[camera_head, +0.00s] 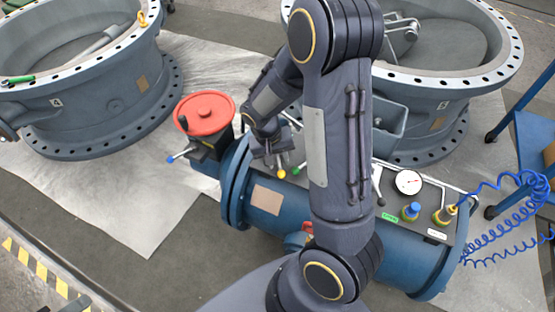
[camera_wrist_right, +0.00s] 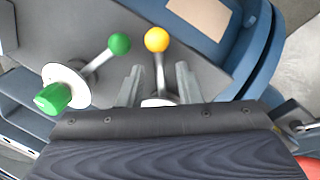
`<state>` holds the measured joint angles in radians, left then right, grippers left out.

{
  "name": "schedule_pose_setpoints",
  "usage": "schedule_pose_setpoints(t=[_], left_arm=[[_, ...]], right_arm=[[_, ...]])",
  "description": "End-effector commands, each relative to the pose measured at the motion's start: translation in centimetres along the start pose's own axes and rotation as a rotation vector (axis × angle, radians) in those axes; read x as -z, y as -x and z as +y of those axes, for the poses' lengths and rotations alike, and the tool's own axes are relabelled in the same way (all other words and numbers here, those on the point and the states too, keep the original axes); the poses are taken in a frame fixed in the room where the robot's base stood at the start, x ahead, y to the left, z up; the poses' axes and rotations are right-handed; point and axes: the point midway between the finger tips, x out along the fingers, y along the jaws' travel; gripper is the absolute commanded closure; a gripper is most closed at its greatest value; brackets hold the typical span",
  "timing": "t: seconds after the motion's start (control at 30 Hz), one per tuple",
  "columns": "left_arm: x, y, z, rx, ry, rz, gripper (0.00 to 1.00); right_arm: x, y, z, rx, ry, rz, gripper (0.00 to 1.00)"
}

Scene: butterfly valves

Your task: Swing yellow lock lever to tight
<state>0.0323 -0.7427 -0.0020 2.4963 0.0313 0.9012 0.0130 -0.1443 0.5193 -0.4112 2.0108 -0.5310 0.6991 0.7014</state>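The yellow lock lever shows in the right wrist view as a yellow ball knob (camera_wrist_right: 157,39) on a short metal stem. Gaps show between the stem and both fingers. The lever's pivot is partly hidden by the gripper body. My left gripper is not in view.
A green-knobbed lever (camera_wrist_right: 119,43) stands close left of the yellow one, on a pivot with a green cap (camera_wrist_right: 52,97). In the head view a red round cap (camera_head: 205,112) and a blue pipe body (camera_head: 262,205) are nearby. A dial gauge (camera_head: 408,182) sits right of my arm.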

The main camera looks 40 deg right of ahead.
Motion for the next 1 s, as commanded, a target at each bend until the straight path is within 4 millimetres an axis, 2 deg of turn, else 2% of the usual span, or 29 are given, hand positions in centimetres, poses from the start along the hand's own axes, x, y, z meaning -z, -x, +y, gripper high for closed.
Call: schedule_pose_setpoints(t=[0.23,0.47,1.0], left_arm=[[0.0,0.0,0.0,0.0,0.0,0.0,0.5],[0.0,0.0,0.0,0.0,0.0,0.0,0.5],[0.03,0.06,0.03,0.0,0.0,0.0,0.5]], right_arm=[[-0.01,-0.06,0.01,0.0,0.0,0.0,0.7],[-0.02,-0.05,0.0,0.0,0.0,0.0,1.0],[-0.01,0.02,-0.27,0.0,-0.038,-0.009,1.0]])
